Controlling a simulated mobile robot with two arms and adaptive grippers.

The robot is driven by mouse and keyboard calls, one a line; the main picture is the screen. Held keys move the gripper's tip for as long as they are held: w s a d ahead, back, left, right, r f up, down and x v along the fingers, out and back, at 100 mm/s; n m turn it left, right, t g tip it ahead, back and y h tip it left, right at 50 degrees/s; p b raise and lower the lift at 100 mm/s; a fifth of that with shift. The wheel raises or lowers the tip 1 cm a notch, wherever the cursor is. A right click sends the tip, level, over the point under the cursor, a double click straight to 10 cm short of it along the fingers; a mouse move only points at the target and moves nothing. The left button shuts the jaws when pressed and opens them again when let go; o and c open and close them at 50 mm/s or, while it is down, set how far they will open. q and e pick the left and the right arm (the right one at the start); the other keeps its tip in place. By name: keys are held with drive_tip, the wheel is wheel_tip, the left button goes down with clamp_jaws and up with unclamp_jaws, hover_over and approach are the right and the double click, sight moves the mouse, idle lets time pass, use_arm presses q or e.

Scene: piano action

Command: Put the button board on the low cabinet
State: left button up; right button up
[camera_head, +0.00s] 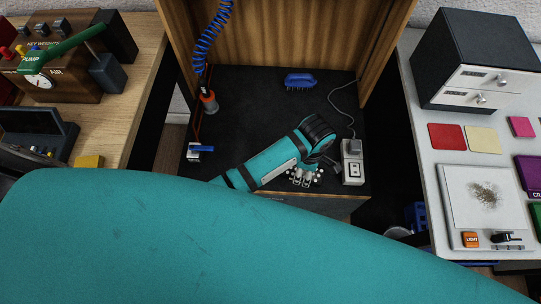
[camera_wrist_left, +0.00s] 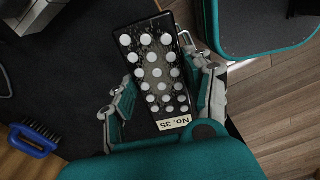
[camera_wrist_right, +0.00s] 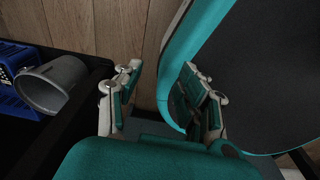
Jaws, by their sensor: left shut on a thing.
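My left gripper (camera_head: 305,172) is shut on the button board, a black narrow board with white round buttons and a "No. 35" label. In the left wrist view the board (camera_wrist_left: 157,68) sits between the fingers. In the head view only some white buttons (camera_head: 303,178) show beside the gripper. They are over the front edge of a dark surface (camera_head: 255,110) between wooden panels, which looks like the low cabinet. I cannot tell whether the board touches it. My right gripper (camera_wrist_right: 162,95) is open and empty in the right wrist view; the head view does not show it.
A wooden bench (camera_head: 140,75) stands left and a pale table (camera_head: 425,110) right. A grey bin (camera_wrist_right: 52,85) shows below.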

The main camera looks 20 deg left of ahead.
sight(314, 180)
use_arm(q)
drive_tip(key=d, duration=0.1)
drive_tip(key=s+d+f+n, duration=0.1)
drive_tip(key=d+n, duration=0.1)
drive_tip(key=shift+s+d+f, duration=0.1)
drive_tip(key=shift+s+f, duration=0.2)
drive_tip(key=shift+f, duration=0.1)
drive_tip(key=shift+n, duration=0.4)
drive_tip(key=w+a, duration=0.2)
drive_tip(key=a, duration=0.2)
drive_tip(key=w+a+f, duration=0.1)
drive_tip(key=w+a, duration=0.1)
drive_tip(key=a, duration=0.3)
drive_tip(key=w+a, duration=0.3)
drive_tip(key=a, duration=0.1)
drive_tip(key=shift+a+f, duration=0.3)
drive_tip(key=shift+f, duration=0.05)
drive_tip(key=f, duration=0.2)
drive_tip(key=f+b, duration=0.1)
drive_tip(key=shift+w+a+f, duration=0.1)
drive_tip(key=shift+w+a, duration=0.05)
drive_tip(key=shift+a, duration=0.15)
drive_tip(key=shift+f, duration=0.15)
use_arm(e)
drive_tip(key=shift+d+f, duration=0.25)
drive_tip(key=shift+f, duration=0.4)
use_arm(q)
drive_tip(key=shift+f, duration=0.1)
drive_tip(key=o, duration=1.3)
